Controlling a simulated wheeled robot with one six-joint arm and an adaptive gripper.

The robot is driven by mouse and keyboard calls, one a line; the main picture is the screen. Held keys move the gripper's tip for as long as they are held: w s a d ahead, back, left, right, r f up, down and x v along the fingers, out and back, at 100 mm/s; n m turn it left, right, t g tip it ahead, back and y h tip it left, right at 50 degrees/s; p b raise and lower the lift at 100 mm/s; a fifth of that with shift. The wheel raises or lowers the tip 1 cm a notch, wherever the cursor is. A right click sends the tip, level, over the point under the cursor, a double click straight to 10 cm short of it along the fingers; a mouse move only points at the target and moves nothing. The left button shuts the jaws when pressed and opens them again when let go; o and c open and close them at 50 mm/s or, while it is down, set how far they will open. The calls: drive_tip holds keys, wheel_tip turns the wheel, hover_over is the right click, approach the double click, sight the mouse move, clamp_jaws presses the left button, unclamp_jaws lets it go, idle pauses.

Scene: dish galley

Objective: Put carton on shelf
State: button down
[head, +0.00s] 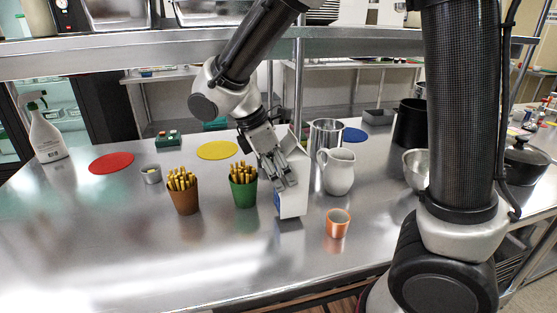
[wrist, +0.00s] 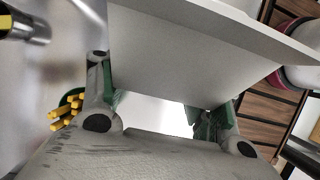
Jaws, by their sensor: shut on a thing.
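A white carton (head: 292,203) with a blue patch on its left side stands upright at the middle of the steel counter, or just above it; I cannot tell if its base touches. In the wrist view the carton's pale face (wrist: 200,60) fills the upper middle, between the two fingers of my gripper (wrist: 160,108). The steel shelf (head: 370,44) runs across the top of the head view, above the counter.
Left of the carton stand a green cup of fries (head: 243,193) and a brown cup of fries (head: 184,200). A white pitcher (head: 338,173) and a steel pot (head: 326,140) stand close on its right. An orange cup (head: 338,223) is in front right. The front left counter is clear.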

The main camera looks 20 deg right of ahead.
drive_tip(key=shift+f, duration=1.1)
drive_tip(key=shift+c, duration=1.8)
unclamp_jaws()
drive_tip(key=shift+f, duration=0.1)
